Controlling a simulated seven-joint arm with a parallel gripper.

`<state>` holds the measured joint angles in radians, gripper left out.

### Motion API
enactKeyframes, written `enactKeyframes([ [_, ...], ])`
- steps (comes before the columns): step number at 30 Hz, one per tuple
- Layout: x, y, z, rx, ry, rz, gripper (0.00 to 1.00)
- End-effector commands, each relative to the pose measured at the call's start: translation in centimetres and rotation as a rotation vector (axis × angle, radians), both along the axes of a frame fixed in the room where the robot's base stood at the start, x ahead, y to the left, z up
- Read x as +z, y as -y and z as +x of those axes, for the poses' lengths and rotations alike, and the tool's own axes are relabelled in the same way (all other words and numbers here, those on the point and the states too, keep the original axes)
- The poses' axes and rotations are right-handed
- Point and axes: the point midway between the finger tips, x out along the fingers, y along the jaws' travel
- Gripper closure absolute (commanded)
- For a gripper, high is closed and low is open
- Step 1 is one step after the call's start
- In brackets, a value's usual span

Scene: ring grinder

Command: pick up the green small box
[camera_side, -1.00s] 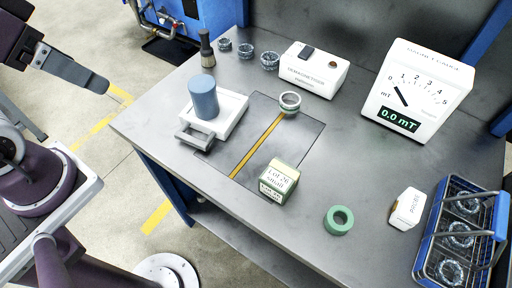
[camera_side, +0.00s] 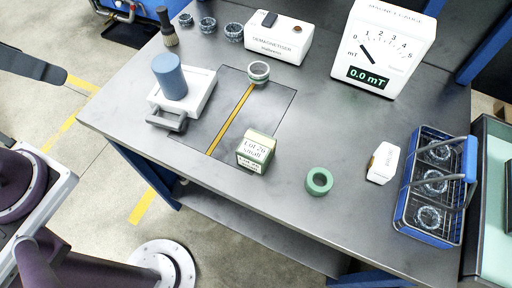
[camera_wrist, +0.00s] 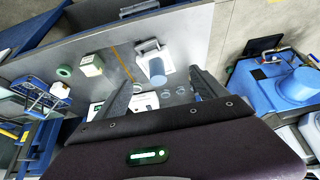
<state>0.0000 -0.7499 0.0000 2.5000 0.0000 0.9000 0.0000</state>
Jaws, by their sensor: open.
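The green small box (camera_side: 256,150), labelled "Lot 26 small", stands on the bench near its front edge, at the lower right of the dark inset plate. In the wrist view the box (camera_wrist: 91,65) is left of centre, clear of the fingers. My gripper (camera_wrist: 162,92) shows in the wrist view with its two dark fingers spread apart and nothing held between them.
A green ring (camera_side: 319,181) and a small white box (camera_side: 383,162) lie right of the green box. A blue cylinder (camera_side: 169,76) stands on a white holder to its left. A blue basket (camera_side: 402,213) holds rings. The demagnetiser (camera_side: 279,40) and gauge (camera_side: 385,45) stand behind.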

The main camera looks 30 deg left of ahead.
Motion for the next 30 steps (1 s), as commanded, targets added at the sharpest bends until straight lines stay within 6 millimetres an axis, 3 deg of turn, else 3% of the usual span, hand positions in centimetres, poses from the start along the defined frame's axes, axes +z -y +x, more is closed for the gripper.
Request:
enactKeyframes([
  [5,-0.5,0.8,0.1,0.005,-0.047,-0.040,0.18],
  [8,-2.0,4.5,0.2,0.041,-0.252,-0.216,0.18],
  [11,-3.3,10.1,1.0,0.156,-0.558,-0.488,0.18],
  [15,-4.6,16.4,4.7,0.442,-0.946,-0.849,0.18],
  [18,-6.8,19.0,8.6,0.701,-1.143,-1.048,0.18],
  [21,-9.9,19.8,11.9,0.937,-1.247,-1.176,0.18],
  [24,-12.3,19.9,13.7,1.090,-1.285,-1.242,0.18],
  [30,-16.0,19.8,14.4,1.159,-1.298,-1.266,0.18],
])
